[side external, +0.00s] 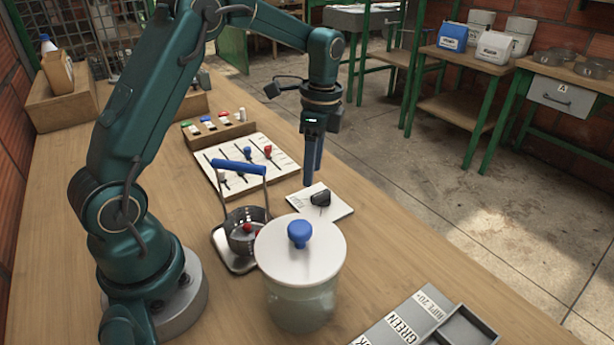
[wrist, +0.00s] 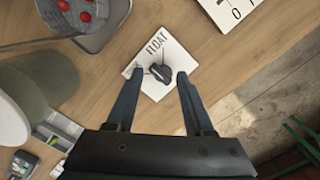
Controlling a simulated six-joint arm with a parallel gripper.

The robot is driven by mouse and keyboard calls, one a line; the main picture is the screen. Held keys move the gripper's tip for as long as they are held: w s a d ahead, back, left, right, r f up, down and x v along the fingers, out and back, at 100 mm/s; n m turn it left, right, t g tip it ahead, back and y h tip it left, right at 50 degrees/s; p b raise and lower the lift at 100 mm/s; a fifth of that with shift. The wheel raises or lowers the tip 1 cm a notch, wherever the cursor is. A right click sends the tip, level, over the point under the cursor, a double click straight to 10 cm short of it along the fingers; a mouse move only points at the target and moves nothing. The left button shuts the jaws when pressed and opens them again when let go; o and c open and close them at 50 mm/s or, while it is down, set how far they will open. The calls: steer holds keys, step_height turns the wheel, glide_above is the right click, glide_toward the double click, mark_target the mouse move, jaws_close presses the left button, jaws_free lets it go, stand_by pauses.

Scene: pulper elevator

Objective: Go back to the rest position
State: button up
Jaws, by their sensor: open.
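My gripper (side external: 312,160) hangs pointing down above the right part of the wooden bench (side external: 110,260). In the wrist view my gripper (wrist: 157,85) has its two dark fingers apart with nothing between them. Below it lies a white card (side external: 335,207) marked FLOAT, with a small dark object (side external: 321,198) on it. In the wrist view the card (wrist: 178,50) and the dark object (wrist: 148,75) show just beyond the fingertips. The fingers look apart from both.
A jar with a white lid (side external: 325,255) and blue knob stands in front. A blue-handled metal device (side external: 240,165) holding red berries is left of the card. A white slider board (side external: 230,180) lies behind it. A grey tray (side external: 465,335) marked GREEN is at the front right.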

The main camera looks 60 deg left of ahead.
steer(key=shift+w+d+r+t, duration=0.25)
steer(key=shift+w+d+r, duration=0.1)
steer(key=shift+w, duration=0.15)
steer(key=shift+w+d+r+t, duration=0.25)
steer(key=shift+w+d+r, duration=0.1)
steer(key=shift+w, duration=0.15)
steer(key=s+a+r+n, duration=0.7)
steer(key=s+a+r, duration=0.2)
steer(key=a, duration=0.5)
steer(key=shift+s+r+h, duration=0.35)
steer(key=shift+r+h, duration=0.05)
steer(key=shift+r, duration=0.55)
